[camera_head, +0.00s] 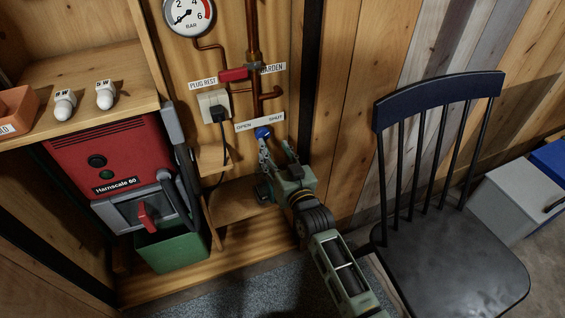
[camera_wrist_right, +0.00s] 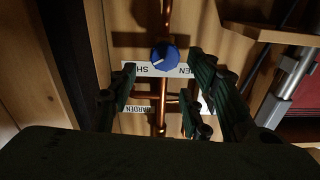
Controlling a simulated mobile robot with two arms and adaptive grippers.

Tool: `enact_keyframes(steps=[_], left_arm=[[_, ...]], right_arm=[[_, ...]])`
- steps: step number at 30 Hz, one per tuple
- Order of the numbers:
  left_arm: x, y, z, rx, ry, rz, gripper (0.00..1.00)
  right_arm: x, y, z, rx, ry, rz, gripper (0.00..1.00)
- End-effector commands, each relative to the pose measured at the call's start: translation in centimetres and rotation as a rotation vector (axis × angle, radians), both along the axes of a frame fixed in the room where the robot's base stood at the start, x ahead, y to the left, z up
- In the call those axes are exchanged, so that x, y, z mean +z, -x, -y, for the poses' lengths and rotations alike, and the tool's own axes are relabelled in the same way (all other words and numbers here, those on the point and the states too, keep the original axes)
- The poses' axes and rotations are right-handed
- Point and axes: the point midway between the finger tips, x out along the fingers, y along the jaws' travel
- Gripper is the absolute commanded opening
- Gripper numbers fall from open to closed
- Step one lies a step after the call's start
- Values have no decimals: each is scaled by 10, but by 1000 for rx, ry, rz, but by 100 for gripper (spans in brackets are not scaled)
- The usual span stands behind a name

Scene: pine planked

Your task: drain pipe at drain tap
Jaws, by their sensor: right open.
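The drain tap is a blue round knob (camera_head: 263,133) on the copper pipe, in front of a white OPEN/SHUT label (camera_head: 246,127). In the right wrist view the blue knob (camera_wrist_right: 165,57) shows a pale pointer line, with the label (camera_wrist_right: 135,68) behind it, upside down. My right gripper (camera_head: 274,146) is open just below the knob in the head view. In the right wrist view its fingers (camera_wrist_right: 163,88) stand to either side, with the knob beyond the gap and nothing between them. I cannot tell whether a finger touches the knob. My left gripper is not in view.
A red handle (camera_head: 233,74) beside a GARDEN label, a pressure gauge (camera_head: 189,14) and a socket with a black plug (camera_head: 215,108) are above. A red Harnscale 60 unit (camera_head: 108,155) and green bin (camera_head: 173,246) stand left. A black chair (camera_head: 450,265) stands right.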

Motion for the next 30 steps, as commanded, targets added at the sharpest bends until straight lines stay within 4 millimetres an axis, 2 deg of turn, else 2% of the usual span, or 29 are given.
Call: enact_keyframes(steps=[3,9,27,30], left_arm=[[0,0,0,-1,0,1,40],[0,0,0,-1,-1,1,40],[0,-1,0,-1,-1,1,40],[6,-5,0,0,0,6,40]], right_arm=[[0,21,8,-1,1,0,45],[0,44,15,-1,2,1,45],[1,48,17,-2,0,2,45],[-4,53,20,-2,8,-23,45]])
